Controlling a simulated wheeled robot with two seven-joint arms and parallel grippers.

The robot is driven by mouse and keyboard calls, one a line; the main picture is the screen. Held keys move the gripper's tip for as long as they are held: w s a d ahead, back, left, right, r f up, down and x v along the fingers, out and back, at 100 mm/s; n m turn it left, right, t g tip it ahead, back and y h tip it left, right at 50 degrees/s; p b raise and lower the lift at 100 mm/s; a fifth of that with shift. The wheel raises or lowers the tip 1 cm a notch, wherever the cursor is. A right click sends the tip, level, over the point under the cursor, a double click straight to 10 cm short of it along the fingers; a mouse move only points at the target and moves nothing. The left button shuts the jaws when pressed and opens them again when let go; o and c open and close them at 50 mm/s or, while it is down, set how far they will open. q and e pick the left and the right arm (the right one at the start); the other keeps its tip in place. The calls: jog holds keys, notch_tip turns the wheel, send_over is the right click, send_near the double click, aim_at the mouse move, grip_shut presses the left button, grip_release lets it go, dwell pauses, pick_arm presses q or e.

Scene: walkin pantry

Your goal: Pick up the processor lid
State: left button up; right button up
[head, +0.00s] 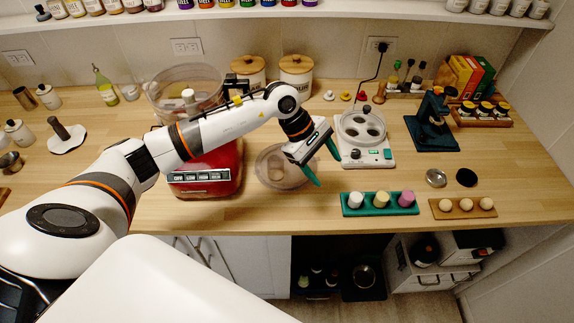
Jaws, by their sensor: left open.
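The processor lid appears to be the round, see-through disc (270,180) lying on the wooden counter, with a small raised part near its middle. The food processor with a red base (222,178) stands left of it, with a wide clear bowl (160,98) on top, partly hidden by my left arm. My left gripper (326,165) is open and empty, with its teal fingers just right of and above the disc's right edge. Part of the disc's top right is hidden by the gripper. My right gripper is not in view.
A white appliance with round wells (381,157) stands close right of my left gripper. A teal tray (348,210) with three coloured pieces and a wooden egg holder (441,213) line the front edge. Wooden-lidded canisters (297,77) stand behind.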

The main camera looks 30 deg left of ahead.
pick_arm(q)
jog(key=a+r+m+g+y, duration=0.1)
jog(key=a+y, duration=0.5)
jog(key=a, duration=0.8)
jog(key=b, duration=0.3)
send_over(275, 165)
jog(key=s+d, duration=0.1)
jog(key=s, duration=0.1)
notch_tip(275, 165, down, 6)
jog(key=f+b, duration=0.1)
jog(key=f, duration=0.3)
jog(key=f+b, duration=0.1)
jog(key=shift+w+f+b, duration=0.25)
jog(key=shift+f+b, duration=0.1)
jog(key=shift+f, duration=0.05)
jog(key=shift+r, duration=0.1)
jog(key=c, duration=1.1)
jog(key=shift+c, duration=0.6)
jog(key=shift+a+r, duration=0.1)
